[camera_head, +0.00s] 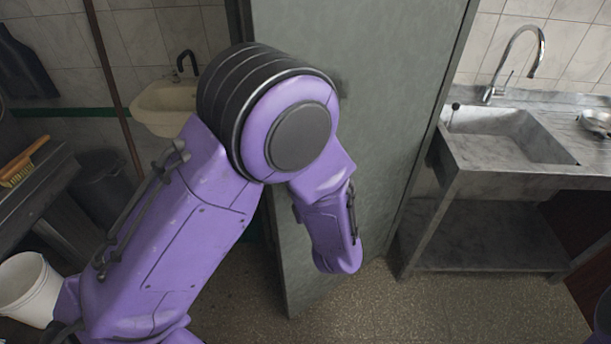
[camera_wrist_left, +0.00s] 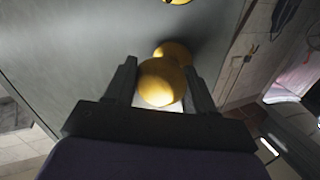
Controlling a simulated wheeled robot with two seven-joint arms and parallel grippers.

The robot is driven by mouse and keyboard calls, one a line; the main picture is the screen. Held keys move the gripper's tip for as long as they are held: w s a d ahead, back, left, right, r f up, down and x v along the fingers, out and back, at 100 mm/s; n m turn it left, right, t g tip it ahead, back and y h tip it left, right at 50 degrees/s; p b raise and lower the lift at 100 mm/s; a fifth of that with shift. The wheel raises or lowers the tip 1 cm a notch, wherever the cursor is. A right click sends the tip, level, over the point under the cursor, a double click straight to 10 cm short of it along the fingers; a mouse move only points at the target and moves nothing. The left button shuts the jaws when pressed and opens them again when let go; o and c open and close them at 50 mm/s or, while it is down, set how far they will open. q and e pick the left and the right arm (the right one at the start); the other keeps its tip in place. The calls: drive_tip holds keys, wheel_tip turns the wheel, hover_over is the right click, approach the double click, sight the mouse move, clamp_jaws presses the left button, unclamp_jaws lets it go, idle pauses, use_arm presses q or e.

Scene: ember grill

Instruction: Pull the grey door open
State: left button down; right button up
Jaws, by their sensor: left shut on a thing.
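The grey door (camera_head: 400,70) fills the middle of the head view. It stands at an angle, with an opening along its left side through which a back area shows. In the left wrist view the door (camera_wrist_left: 90,40) lies behind a round yellow knob (camera_wrist_left: 160,82). My left gripper (camera_wrist_left: 158,78) is shut on this knob, one finger on each side. In the head view my purple left arm covers part of the door and hides the gripper and knob. My right gripper is not in view.
A stone counter with a sink (camera_head: 510,135) and tap stands right of the door. A small basin (camera_head: 165,105) hangs on the tiled wall behind the opening. A white bucket (camera_head: 28,290) and a dark table with a brush (camera_head: 22,165) are at left. The floor before the door is clear.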

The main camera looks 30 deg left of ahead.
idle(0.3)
use_arm(q)
drive_tip(key=shift+c, duration=2)
unclamp_jaws()
wheel_tip(320, 180, up, 3)
drive_tip(key=shift+r, duration=0.15)
drive_tip(key=s+d+r+p, duration=0.1)
drive_tip(key=s+d+r, duration=0.5)
drive_tip(key=s+r, duration=0.3)
drive_tip(key=s, duration=0.3)
drive_tip(key=shift+s+d+r, duration=0.2)
drive_tip(key=shift+s+r, duration=0.1)
drive_tip(key=shift+r, duration=0.05)
